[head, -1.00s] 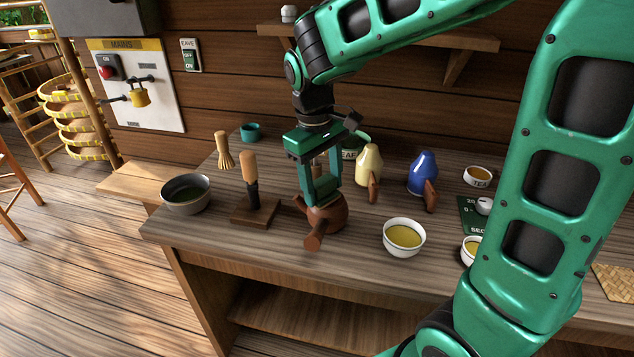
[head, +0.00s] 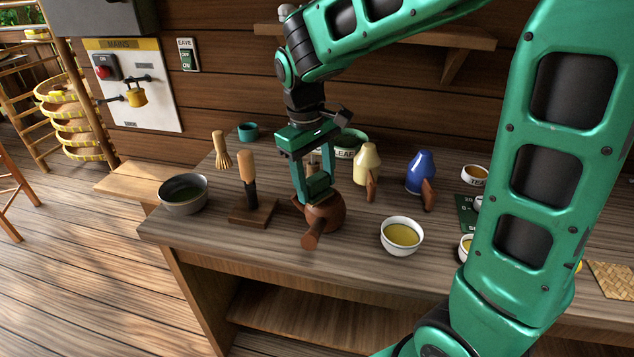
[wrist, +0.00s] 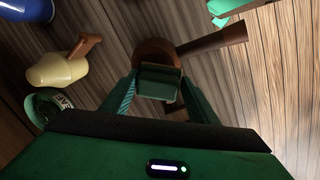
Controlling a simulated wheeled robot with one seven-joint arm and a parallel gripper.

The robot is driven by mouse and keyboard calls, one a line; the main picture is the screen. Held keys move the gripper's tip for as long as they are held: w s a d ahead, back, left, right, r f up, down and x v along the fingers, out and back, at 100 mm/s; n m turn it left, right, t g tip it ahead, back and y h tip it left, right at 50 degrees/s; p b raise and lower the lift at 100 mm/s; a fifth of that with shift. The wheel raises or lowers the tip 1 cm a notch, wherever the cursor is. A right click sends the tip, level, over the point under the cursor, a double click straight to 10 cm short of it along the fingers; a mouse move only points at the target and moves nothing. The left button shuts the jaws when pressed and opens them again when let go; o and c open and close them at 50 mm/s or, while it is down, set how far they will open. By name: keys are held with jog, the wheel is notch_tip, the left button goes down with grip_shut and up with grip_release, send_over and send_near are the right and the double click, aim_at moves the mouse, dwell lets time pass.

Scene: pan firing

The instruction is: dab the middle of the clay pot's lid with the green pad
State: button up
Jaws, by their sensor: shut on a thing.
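The clay pot (head: 330,218) is round and brown, with a thick side handle (head: 312,236) pointing toward the front of the counter. In the wrist view the pot (wrist: 150,49) is partly hidden behind the green pad. My gripper (head: 314,192) points down over the pot and is shut on the green pad (wrist: 160,81), a dark green block between the fingertips. The pad (head: 318,185) sits at the top of the pot in the head view. The lid's middle is hidden by the pad and fingers, so I cannot tell whether they touch.
Left of the pot are a wooden stand with an upright tool (head: 248,185) and a grey bowl (head: 183,205). A white bowl (head: 401,248) is at the right. A cream bottle (head: 367,163), a blue bottle (head: 420,170) and a green LEAF container (head: 347,153) stand behind.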

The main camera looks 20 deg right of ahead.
dwell(0.3)
jog(key=shift+s+d+r, duration=0.15)
jog(key=shift+s+d, duration=0.4)
jog(key=shift+s, duration=0.15)
jog(key=shift+w, duration=0.1)
jog(key=shift+w+a, duration=0.5)
jog(key=shift+w, duration=0.2)
jog(key=shift+s+d, duration=0.1)
jog(key=shift+s, duration=0.05)
jog(key=shift+s+d+f, duration=0.25)
jog(key=shift+s+d, duration=0.2)
jog(key=shift+s, duration=0.25)
